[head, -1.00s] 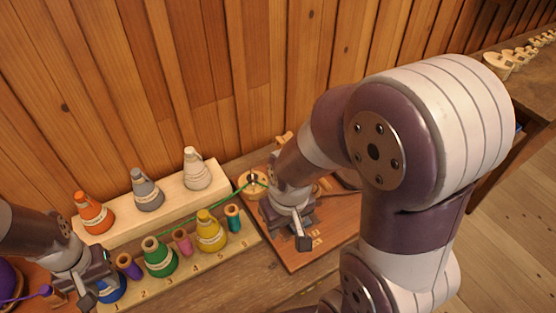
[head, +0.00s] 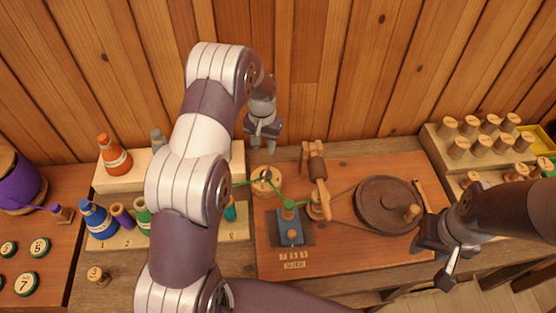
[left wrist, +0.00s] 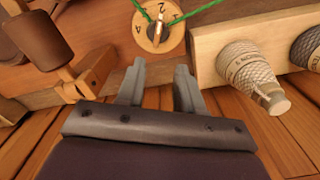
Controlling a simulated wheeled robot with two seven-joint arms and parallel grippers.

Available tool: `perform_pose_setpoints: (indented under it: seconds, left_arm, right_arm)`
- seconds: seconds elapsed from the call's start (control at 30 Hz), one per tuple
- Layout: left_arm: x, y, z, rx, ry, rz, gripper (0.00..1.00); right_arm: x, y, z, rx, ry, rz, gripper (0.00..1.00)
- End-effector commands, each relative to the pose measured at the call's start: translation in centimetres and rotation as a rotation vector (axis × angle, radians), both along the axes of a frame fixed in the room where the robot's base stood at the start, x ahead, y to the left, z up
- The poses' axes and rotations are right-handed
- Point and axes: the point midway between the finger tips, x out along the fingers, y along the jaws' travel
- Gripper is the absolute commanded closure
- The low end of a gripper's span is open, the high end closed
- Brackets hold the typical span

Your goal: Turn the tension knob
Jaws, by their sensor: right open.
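The tension knob (head: 266,180) is a round pale wooden dial at the back left of the winding board, with a green thread running across it. My right gripper (head: 440,262) is open and empty at the board's right edge, near the crank wheel (head: 383,203).
The reddish board (head: 345,262) carries a wooden winder (head: 316,165) and a blue block (head: 290,230) under the thread. A pale stepped rack with cones (head: 115,158) stands left, partly hidden by my left arm. A peg rack (head: 480,130) stands right.

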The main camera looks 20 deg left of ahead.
Motion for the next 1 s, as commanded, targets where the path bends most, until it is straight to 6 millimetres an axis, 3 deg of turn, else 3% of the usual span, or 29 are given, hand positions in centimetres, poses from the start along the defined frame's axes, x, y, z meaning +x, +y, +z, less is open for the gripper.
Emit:
perform_pose_setpoints:
  seconds: [0.2,0.33,0.5,0.77,0.87,1.0]
  left_arm:
    - [-0.1,-0.1,-5.5,-0.001,0.004,-0.001,0.64]
    - [0.0,-0.1,-7.8,0.0,0.001,-0.001,0.64]
    - [0.1,-0.1,-9.2,0.0,-0.001,0.0,0.64]
    - [0.1,-0.1,-9.4,0.0,-0.002,0.0,0.64]
    - [0.1,-0.1,-9.4,0.0,-0.002,0.0,0.96]
    - [0.1,-0.1,-9.4,0.0,-0.001,-0.001,1.0]
  right_arm:
    - [0.0,0.0,2.2,0.0,0.0,0.0,0.57]
    - [0.0,0.0,2.7,0.0,0.0,0.0,0.57]
    - [0.0,0.0,2.9,0.0,0.0,0.0,0.57]
    - [0.0,0.0,2.8,0.0,0.0,0.0,0.57]
    - [0.0,0.0,2.8,0.0,0.0,0.0,0.57]
    - [0.0,0.0,2.8,0.0,0.0,0.0,0.57]
